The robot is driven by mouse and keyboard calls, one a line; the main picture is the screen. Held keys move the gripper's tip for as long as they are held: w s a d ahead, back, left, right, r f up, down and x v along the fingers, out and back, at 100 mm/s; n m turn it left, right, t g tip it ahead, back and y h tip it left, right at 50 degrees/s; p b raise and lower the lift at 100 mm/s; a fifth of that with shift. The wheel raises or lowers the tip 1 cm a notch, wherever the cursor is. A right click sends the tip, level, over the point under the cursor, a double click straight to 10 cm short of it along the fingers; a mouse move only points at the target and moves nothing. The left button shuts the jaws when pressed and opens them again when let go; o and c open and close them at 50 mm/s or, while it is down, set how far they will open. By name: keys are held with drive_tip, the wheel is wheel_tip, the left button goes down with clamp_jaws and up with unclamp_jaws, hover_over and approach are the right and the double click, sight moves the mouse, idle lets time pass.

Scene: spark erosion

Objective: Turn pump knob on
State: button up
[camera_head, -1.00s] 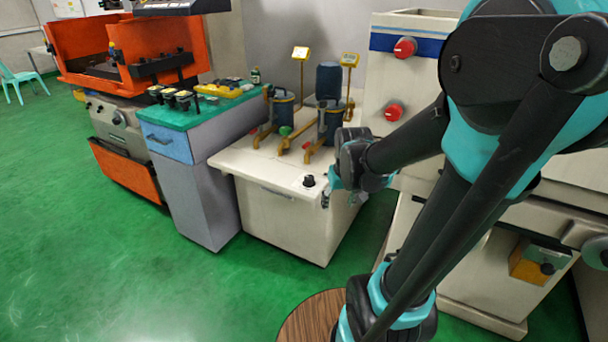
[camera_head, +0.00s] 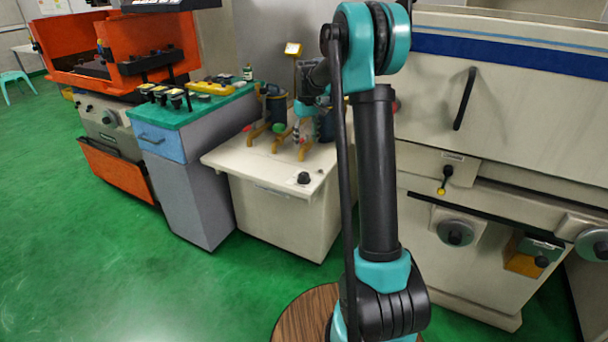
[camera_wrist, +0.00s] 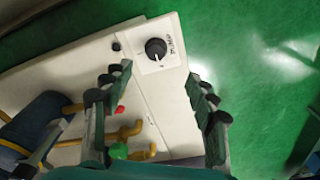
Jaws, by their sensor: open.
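The pump knob (camera_head: 304,178) is a small black round knob on the front corner of the cream pump cabinet (camera_head: 262,210). In the wrist view the knob (camera_wrist: 155,48) sits on a white labelled plate with a pale pointer line on it. My gripper (camera_head: 304,115) is up over the cabinet's pumps, away from the knob. In the wrist view my gripper (camera_wrist: 160,85) is open, with its fingers wide apart and nothing between them. The knob appears beyond the fingertips, between their lines, and is not touched.
Blue pumps (camera_head: 273,105) with yellow pipes stand on the cabinet, close to my gripper. A grey cabinet with a green top (camera_head: 205,107) holds several small items at left. A large cream machine (camera_head: 510,90) stands at right. The green floor (camera_head: 110,270) in front is clear.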

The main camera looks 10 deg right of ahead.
sight(304, 174)
drive_tip(key=w+f, duration=0.1)
drive_tip(key=f, duration=0.5)
drive_tip(key=w+f, duration=0.1)
drive_tip(key=f, duration=0.5)
drive_tip(key=w+f, duration=0.1)
drive_tip(key=f, duration=0.5)
drive_tip(key=shift+a, duration=0.25)
drive_tip(key=c, duration=1.2)
drive_tip(key=shift+o, duration=0.2)
